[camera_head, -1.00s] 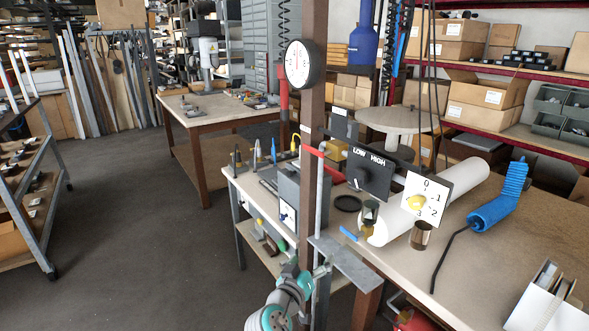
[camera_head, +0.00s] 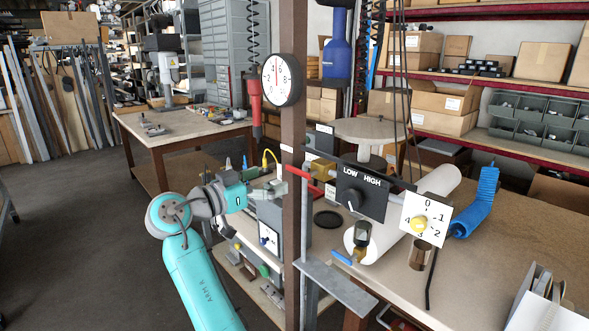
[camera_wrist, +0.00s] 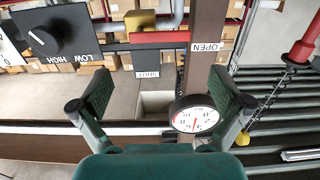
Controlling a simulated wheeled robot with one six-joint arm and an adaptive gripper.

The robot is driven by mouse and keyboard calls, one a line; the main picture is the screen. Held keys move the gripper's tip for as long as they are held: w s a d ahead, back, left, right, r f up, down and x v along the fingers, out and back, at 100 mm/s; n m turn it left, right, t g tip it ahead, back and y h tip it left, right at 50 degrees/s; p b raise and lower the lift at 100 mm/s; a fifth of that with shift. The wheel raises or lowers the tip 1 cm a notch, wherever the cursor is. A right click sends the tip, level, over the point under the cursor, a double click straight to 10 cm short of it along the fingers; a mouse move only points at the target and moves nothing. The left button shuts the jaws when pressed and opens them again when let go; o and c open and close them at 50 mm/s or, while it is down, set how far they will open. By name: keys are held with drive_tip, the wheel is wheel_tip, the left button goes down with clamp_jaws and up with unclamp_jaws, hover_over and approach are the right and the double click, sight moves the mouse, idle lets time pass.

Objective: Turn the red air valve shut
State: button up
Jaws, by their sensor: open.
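The red air valve's lever (camera_head: 299,172) sticks out leftward past the brown post from a brass valve body (camera_head: 321,168). In the wrist view the red lever (camera_wrist: 160,37) lies along the pipe, from the brass body (camera_wrist: 140,22) toward the OPEN label (camera_wrist: 206,47). The SHUT label (camera_wrist: 147,74) hangs below the pipe there. My gripper (camera_wrist: 157,90) is open and empty, its two green-padded fingers apart, with the lever ahead and not between them. In the head view my gripper (camera_head: 277,188) is left of the post, close to the lever.
The brown post (camera_head: 293,120) carries a round gauge (camera_head: 283,80). A black LOW/HIGH switch box (camera_head: 360,190) and a white numbered dial plate (camera_head: 424,218) stand right of the valve. A red hanging tool (camera_head: 254,100) is behind. A grey bracket (camera_head: 335,285) juts out below.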

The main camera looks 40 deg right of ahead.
sight(297, 170)
drive_tip(key=d, duration=0.9)
drive_tip(key=shift+w+d, duration=0.15)
drive_tip(key=c, duration=1.4)
